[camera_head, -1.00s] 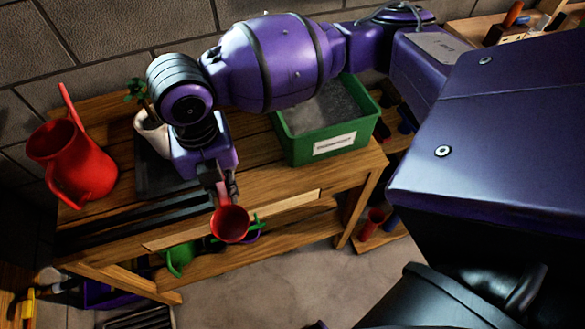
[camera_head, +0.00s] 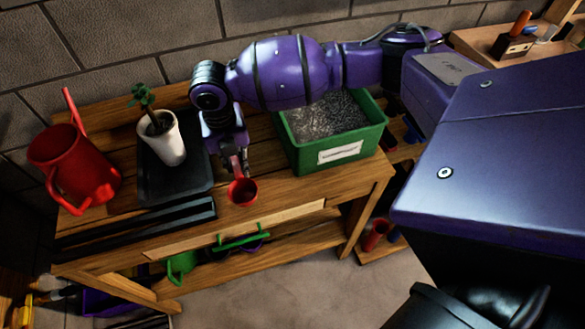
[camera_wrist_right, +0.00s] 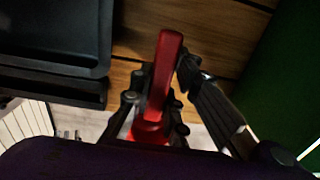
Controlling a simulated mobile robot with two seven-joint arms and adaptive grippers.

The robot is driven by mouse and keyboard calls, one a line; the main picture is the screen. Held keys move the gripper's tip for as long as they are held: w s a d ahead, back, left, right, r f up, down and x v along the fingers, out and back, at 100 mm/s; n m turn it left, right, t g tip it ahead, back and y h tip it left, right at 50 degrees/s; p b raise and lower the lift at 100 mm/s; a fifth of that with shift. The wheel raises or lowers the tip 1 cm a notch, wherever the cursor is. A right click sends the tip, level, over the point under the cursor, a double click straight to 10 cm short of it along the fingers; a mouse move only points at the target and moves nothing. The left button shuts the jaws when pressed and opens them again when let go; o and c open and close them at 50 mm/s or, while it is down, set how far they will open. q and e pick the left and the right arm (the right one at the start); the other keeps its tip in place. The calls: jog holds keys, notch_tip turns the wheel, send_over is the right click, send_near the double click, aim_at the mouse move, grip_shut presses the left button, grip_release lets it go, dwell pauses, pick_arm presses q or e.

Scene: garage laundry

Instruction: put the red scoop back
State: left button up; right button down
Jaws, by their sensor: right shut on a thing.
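The red scoop (camera_head: 242,192) is in my right gripper (camera_head: 236,165), its round cup toward the front edge of the wooden bench in the head view. In the right wrist view, my right gripper (camera_wrist_right: 157,110) has its fingers on both sides of the scoop's red handle (camera_wrist_right: 165,75). The cup is mostly hidden in that view. The scoop is over the bench top, between the black tray and the green bin; I cannot tell whether it touches the wood. My left gripper is not in view.
A green bin (camera_head: 376,142) of dark grainy material stands right of the gripper. A black tray (camera_head: 190,190) with a white plant pot (camera_head: 166,145) lies to the left, and a red watering can (camera_head: 75,165) stands beyond it. Bare bench wood (camera_head: 275,205) shows near the front.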

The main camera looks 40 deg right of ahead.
aim_at(237, 169)
notch_tip(237, 169, down, 3)
jog(key=shift+w+f, duration=0.1)
jog(key=c, duration=1.7)
grip_release()
jog(key=shift+o, duration=0.2)
jog(key=r, duration=1.2)
jog(key=shift+a+r, duration=0.1)
jog(key=shift+a, duration=0.1)
